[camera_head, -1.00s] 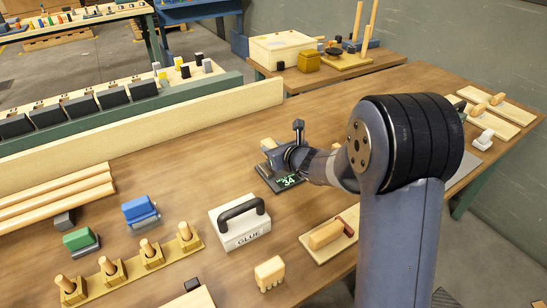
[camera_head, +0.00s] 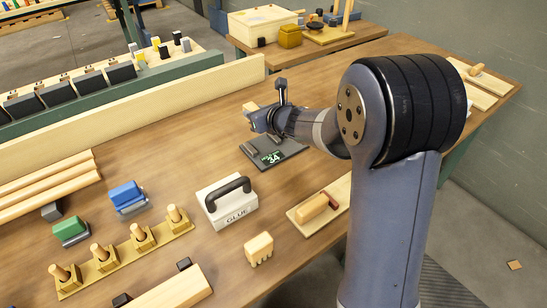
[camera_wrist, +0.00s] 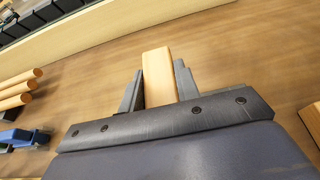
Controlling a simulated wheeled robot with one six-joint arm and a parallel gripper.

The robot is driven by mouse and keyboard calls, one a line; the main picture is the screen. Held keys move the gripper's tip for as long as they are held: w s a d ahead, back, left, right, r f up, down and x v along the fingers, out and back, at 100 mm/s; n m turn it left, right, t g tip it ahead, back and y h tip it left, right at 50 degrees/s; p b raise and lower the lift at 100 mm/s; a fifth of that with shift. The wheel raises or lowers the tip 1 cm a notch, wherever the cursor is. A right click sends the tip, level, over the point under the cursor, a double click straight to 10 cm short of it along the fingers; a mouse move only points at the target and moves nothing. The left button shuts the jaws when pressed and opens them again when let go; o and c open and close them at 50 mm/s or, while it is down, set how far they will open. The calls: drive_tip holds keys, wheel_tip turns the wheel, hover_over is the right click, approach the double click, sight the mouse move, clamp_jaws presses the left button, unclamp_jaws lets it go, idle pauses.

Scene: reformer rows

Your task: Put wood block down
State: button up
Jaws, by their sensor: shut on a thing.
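The wood block (camera_wrist: 158,75) is pale and rectangular, and it sits between the two dark fingers of my gripper (camera_wrist: 158,88) in the wrist view. In the head view the block (camera_head: 250,107) is a small pale end just past my gripper (camera_head: 258,118), partly hidden by it. My gripper is shut on the block and appears to hold it above the brown table (camera_head: 180,165). A dark scale (camera_head: 290,150) with a green display lies on the table below and nearer the camera. The block's underside is hidden.
A white glue box (camera_head: 228,212) with a black handle stands in front of the scale. A long pale board (camera_head: 130,105) edges the table's far side. Wooden rods (camera_head: 45,185) and a peg rail (camera_head: 125,255) are on the left. Bare tabletop lies left of my gripper.

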idle(0.6)
drive_tip(key=s+d+f+m+t+h+p, duration=0.1)
drive_tip(key=s+d, duration=0.3)
drive_tip(key=d, duration=0.5)
drive_tip(key=s+d+f+m+h+p, duration=0.1)
drive_tip(key=s+d+m+h+p, duration=0.1)
drive_tip(key=d, duration=0.7)
drive_tip(key=s+p, duration=0.1)
drive_tip(key=s, duration=0.1)
drive_tip(key=shift+s+d+f+t, duration=0.25)
drive_tip(key=shift+s+f+t, duration=0.05)
drive_tip(key=shift+f+t, duration=0.1)
drive_tip(key=shift+w, duration=0.1)
